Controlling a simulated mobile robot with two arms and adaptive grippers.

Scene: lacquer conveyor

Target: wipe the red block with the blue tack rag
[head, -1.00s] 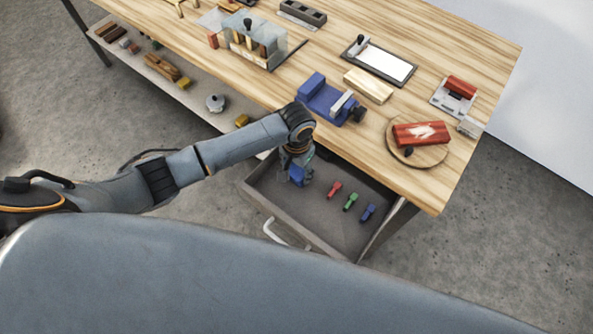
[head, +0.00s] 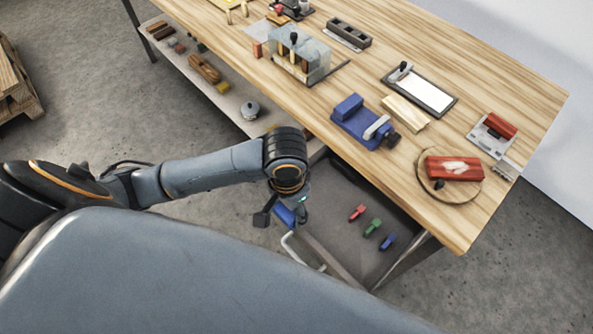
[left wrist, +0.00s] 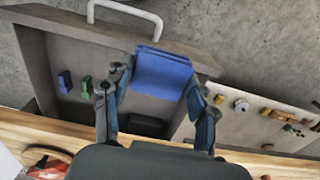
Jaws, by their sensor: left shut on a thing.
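The red block (head: 455,167), with a pale smear on its top, lies on a round wooden turntable (head: 433,190) at the table's right front. Red also shows at the lower left corner of the left wrist view (left wrist: 47,166). My left gripper (head: 285,208) is shut on the blue tack rag (head: 284,215), near the front of the open drawer and well to the left of the red block. In the left wrist view the blue rag (left wrist: 162,73) is a folded pad between the two fingers. My right gripper is not in view.
The open drawer (head: 345,262) holds red, green and blue clips. A blue vise (head: 357,128), a wooden block (head: 405,112), a framed white panel (head: 420,90) and a scale with another red block (head: 499,126) stand on the table. A shelf runs below the table.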

